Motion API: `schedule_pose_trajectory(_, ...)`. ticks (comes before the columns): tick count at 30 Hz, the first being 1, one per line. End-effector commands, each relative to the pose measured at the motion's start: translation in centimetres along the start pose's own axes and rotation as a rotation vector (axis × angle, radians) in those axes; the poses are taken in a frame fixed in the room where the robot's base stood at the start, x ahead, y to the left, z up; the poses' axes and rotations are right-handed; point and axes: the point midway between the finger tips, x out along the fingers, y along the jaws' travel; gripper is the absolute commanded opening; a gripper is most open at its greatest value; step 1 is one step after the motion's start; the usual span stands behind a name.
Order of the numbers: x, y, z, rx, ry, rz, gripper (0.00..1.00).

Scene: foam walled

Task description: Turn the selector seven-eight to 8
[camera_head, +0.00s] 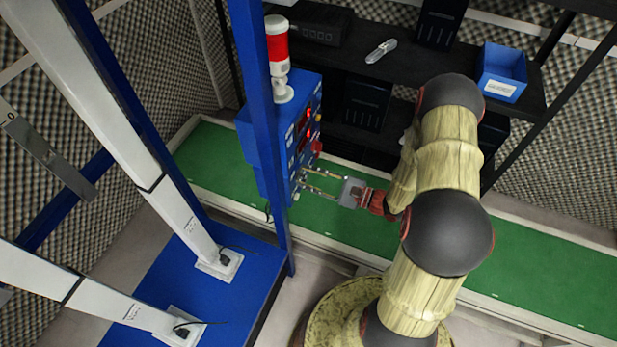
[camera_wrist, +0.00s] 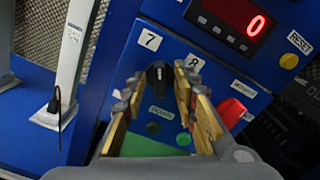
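The black selector knob (camera_wrist: 158,74) is on the blue control box, with a "7" label (camera_wrist: 150,40) above and left of it and an "8" label (camera_wrist: 193,62) to its right in the wrist view. Its exact pointing direction is hard to tell. My gripper (camera_wrist: 157,84) is open, with one finger on each side of the knob and visible gaps between. In the head view my gripper (camera_head: 306,181) reaches left to the front of the blue control box (camera_head: 292,130); the knob cannot be made out there.
The box also carries a red display (camera_wrist: 235,25) reading 0, a reset button (camera_wrist: 289,61), a red switch (camera_wrist: 231,112) right of my fingers, and small buttons below the knob. A blue post (camera_head: 262,130) stands beside the box. A green surface (camera_head: 540,265) runs beneath.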

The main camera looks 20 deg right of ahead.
Motion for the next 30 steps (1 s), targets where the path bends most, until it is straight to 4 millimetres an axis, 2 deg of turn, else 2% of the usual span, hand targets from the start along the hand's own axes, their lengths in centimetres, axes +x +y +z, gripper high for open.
schedule_pose_trajectory(3, -0.02, -0.01, 0.00, 0.000, 0.000, 0.000, 0.28)
schedule_pose_trajectory(18, -0.04, 0.01, -0.01, 0.000, 0.000, 0.000, 0.00)
schedule_pose_trajectory(30, -0.04, 0.01, 0.00, 0.006, 0.000, 0.000, 0.00)
